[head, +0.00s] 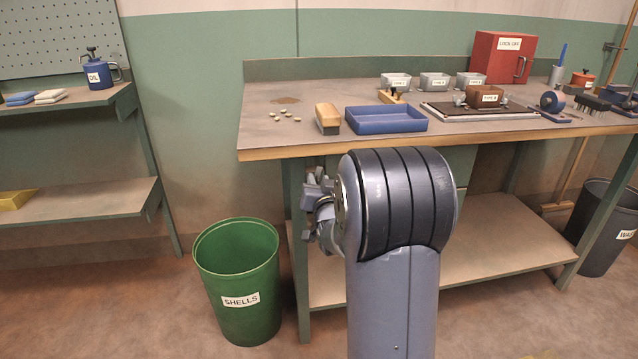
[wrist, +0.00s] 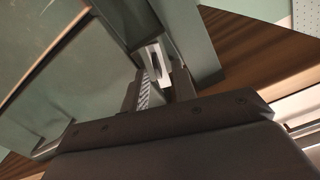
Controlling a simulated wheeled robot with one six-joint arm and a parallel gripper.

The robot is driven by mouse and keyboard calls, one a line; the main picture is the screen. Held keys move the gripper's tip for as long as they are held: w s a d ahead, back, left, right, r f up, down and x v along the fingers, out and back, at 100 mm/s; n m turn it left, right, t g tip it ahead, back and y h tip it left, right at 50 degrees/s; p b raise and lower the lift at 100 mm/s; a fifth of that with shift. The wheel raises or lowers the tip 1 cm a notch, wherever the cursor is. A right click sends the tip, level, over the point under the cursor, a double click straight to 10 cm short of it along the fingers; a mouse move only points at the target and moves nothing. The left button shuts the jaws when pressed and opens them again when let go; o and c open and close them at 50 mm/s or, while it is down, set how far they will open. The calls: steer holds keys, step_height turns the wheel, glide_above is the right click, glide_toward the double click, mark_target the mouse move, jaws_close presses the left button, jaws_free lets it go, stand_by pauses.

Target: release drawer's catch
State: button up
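The drawer front (wrist: 65,60) is a flat green panel under the bench, seen tilted at the left of the wrist view. In the head view only a strip of green front shows beside my arm; the rest is hidden. My gripper (wrist: 160,90) points at the bench's underside beside a green upright. Its two dark fingers stand apart, and a ribbed pad shows on the left one. A small pale metal piece (wrist: 155,55), perhaps the catch, shows just beyond the gap. I cannot tell whether a finger touches it. In the head view my gripper (head: 316,205) is partly hidden by my arm.
The workbench top (head: 270,120) overhangs my gripper, with its wooden front edge just above. A blue tray (head: 385,121) and a brush (head: 327,118) lie near that edge. A green bin (head: 238,280) marked SHELLS stands on the floor at left, close to the bench leg.

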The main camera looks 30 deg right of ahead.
jaws_close()
stand_by(0.3)
steer(key=shift+f+n+b, duration=0.15)
steer(key=shift+n+b, duration=0.55)
steer(key=shift+b, duration=0.5)
steer(key=shift+a+n+b, duration=0.1)
steer(key=shift+n+b, duration=0.6)
steer(key=shift+r+n, duration=0.25)
steer(key=shift+n, duration=0.05)
jaws_free()
